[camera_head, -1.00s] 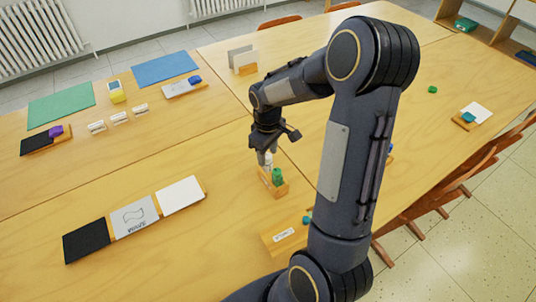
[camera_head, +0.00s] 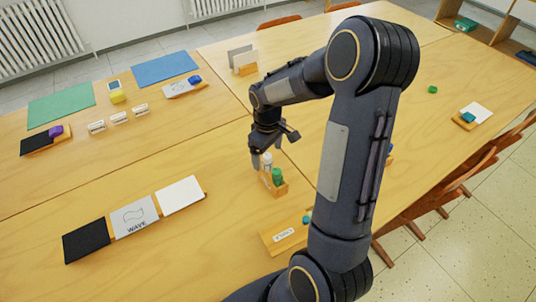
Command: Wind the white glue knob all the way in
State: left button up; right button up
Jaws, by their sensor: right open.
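A small wooden holder (camera_head: 280,191) stands near the middle of the front table. In it are a green glue stick (camera_head: 277,175) and a white glue stick (camera_head: 267,159), side by side and upright. My right gripper (camera_head: 261,156) points down at the white stick from above, with its open fingers close around or beside its top. I cannot tell whether they touch it. The white knob itself is too small to make out. My left gripper is not in view.
A wooden board with a black, a grey "WAVE" and a white card (camera_head: 180,195) lies at the left. A labelled wooden block (camera_head: 285,236) lies in front of the holder. Green mat (camera_head: 62,106) and blue mat (camera_head: 164,68) lie at the back.

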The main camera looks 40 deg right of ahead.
jog(key=m, duration=1.1)
jog(key=shift+p, duration=0.3)
jog(key=c, duration=1.5)
jog(key=shift+o, duration=1.3)
jog(key=shift+n, duration=0.7)
jog(key=o, duration=1.2)
